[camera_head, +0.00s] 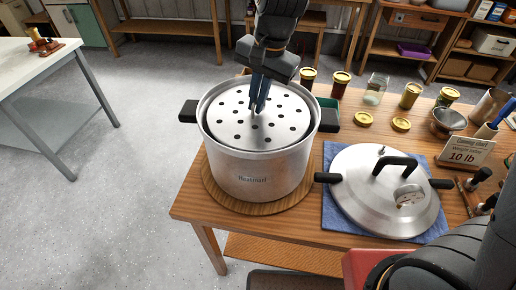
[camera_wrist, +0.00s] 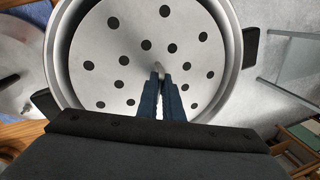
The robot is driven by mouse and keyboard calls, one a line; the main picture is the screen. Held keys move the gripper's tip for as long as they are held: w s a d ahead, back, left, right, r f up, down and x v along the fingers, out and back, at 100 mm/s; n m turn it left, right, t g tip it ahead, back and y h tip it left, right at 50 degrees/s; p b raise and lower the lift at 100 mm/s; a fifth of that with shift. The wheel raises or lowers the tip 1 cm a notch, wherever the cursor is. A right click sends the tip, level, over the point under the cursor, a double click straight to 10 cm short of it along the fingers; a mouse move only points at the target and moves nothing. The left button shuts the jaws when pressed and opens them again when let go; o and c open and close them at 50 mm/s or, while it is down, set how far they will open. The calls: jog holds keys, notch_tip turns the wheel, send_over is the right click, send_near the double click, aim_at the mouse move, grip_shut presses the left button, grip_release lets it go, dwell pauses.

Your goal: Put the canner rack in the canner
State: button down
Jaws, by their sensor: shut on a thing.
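The canner (camera_head: 258,172) is a large silver pot with two black side handles, standing on a round wooden board on the table. The canner rack (camera_head: 232,122), a round metal disc with several dark holes, lies within the canner's rim, seemingly close below it. In the wrist view the rack (camera_wrist: 130,52) sits inside the canner's rim (camera_wrist: 232,30). My gripper (camera_head: 257,108) points down over the rack's middle. Its blue fingers (camera_wrist: 159,80) are shut on a small knob at the rack's centre. How deep the rack sits, and whether it rests on anything, I cannot tell.
The canner lid (camera_head: 375,205) with a black handle and gauge lies on a blue cloth (camera_head: 332,220) right of the canner. Several jars, two gold lids (camera_head: 363,119), a metal bowl (camera_head: 447,122) and a sign (camera_head: 466,151) stand behind. Open floor lies to the left.

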aim_at(267, 117)
notch_tip(267, 117, down, 14)
jog(key=shift+f+p, duration=0.2)
jog(key=shift+p, duration=0.5)
jog(key=shift+f, duration=2.1)
jog(key=shift+b, duration=0.3)
jog(key=shift+f, duration=0.2)
jog(key=c, duration=1.9)
grip_release()
jog(key=shift+r, duration=0.2)
jog(key=r, duration=0.4)
jog(key=d+r, duration=0.1)
jog(key=r, duration=0.3)
jog(key=s+d+r, duration=0.1)
jog(key=r, duration=0.2)
jog(key=shift+d+r, duration=0.1)
jog(key=shift+r, duration=0.3)
jog(key=shift+r, duration=0.1)
